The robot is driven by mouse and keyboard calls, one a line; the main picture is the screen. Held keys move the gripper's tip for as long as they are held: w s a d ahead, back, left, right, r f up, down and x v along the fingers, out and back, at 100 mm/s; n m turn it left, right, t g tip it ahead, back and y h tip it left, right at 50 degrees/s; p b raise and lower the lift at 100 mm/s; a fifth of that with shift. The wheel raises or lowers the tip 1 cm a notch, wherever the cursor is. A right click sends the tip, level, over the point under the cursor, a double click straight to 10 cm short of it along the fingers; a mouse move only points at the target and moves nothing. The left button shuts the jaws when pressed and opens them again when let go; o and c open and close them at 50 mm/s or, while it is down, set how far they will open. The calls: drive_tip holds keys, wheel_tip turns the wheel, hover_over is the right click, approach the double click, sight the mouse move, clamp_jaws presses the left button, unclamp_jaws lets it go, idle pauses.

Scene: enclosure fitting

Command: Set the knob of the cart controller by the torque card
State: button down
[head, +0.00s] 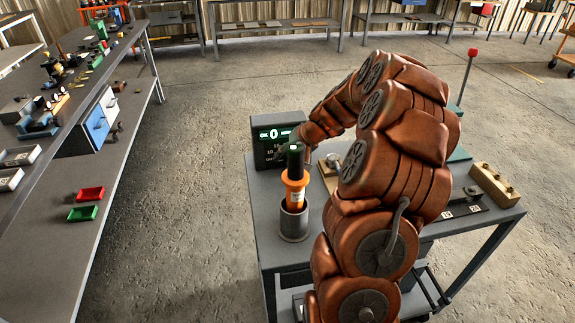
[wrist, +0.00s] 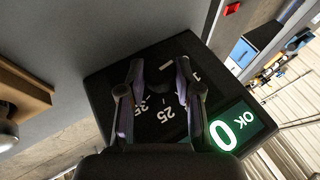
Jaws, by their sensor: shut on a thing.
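The cart controller (head: 264,151) is a dark box at the back left of the cart. Its lit display reads OK and 0 in the head view. In the wrist view its dark face (wrist: 105,85) fills the middle, with the numeral 25 legible and other marks partly covered. My gripper (wrist: 158,68) reaches onto this face, its two fingers shut on the dark knob (wrist: 158,80). The fingers hide most of the knob, and I cannot tell where it points. In the head view my arm covers the gripper. I cannot make out a torque card.
An orange tool (head: 295,191) stands upright in a grey cup (head: 294,223) just in front of the controller. A wooden block (head: 494,184) lies at the cart's right. A long bench (head: 40,235) with red and green bins stands at left, with open floor between.

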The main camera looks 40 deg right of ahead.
drive_tip(key=t+y+b, duration=0.1)
drive_tip(key=b, duration=0.2)
drive_tip(key=f+m+t+y+b, duration=0.1)
drive_tip(key=y+b, duration=0.1)
drive_tip(key=b, duration=0.2)
drive_tip(key=shift+s+d+f, duration=0.15)
drive_tip(key=shift+d, duration=0.2)
drive_tip(key=t+y+b, duration=0.2)
drive_tip(key=b, duration=0.1)
drive_tip(key=shift+d+m+y, duration=0.1)
drive_tip(key=shift+m+y, duration=0.3)
drive_tip(key=c, duration=1)
unclamp_jaws()
drive_tip(key=shift+r, duration=0.2)
drive_tip(key=shift+o, duration=1.1)
drive_tip(key=shift+s+r, duration=0.1)
drive_tip(key=shift+v, duration=3.65)
